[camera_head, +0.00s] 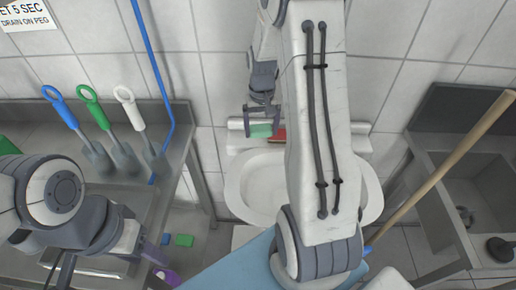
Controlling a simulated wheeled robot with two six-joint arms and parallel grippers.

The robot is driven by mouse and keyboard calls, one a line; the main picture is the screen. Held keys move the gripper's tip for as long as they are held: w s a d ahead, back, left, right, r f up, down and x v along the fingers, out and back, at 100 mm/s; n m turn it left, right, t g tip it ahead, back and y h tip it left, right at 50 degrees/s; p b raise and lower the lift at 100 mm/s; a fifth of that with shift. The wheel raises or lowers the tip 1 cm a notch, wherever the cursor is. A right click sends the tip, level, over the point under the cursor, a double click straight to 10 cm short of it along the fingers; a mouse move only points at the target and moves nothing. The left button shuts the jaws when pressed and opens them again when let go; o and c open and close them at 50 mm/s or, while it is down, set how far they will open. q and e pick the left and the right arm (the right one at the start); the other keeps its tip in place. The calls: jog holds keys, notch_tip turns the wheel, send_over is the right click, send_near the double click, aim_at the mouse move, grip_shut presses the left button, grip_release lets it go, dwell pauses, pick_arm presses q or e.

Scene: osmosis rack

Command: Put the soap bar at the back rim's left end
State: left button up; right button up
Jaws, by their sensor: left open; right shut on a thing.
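The soap bar (261,131) looks like a pale green block at the left end of the white basin's back rim (236,140). My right gripper (262,117) points down and is shut on it. I cannot tell whether the bar touches the rim. A red-brown block (279,135) lies just right of it, partly hidden by my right arm. My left gripper (146,250) is open at the lower left, away from the basin, and its fingers are only partly clear.
A steel counter with blue, green and white-handled scrapers (122,153) stands left. A dark sink (470,190) and a wooden pole (440,174) are right. A green block (184,240) and purple bottle (166,276) are low left. My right arm hides the basin's middle.

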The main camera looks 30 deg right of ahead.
jog(key=s+d+r+m+b, duration=0.2)
jog(key=d, duration=0.5)
jog(key=w+a+f+p, duration=0.1)
jog(key=w+a+f, duration=0.1)
jog(key=w, duration=0.1)
jog(key=w+a+f, duration=0.2)
jog(key=w, duration=0.1)
jog(key=w+a+f+p, duration=0.1)
jog(key=w+a+f, duration=0.1)
jog(key=w+f, duration=0.1)
jog(key=shift+w+a+p, duration=0.15)
jog(key=shift+w+p, duration=0.1)
jog(key=shift+p, duration=0.1)
notch_tip(320, 180, down, 4)
jog(key=shift+r+p, duration=0.1)
jog(key=shift+p, duration=0.5)
pick_arm(q)
jog(key=shift+s+r, duration=0.1)
jog(key=shift+r, duration=0.15)
pick_arm(e)
jog(key=shift+w+f, duration=0.1)
jog(key=shift+f, duration=0.1)
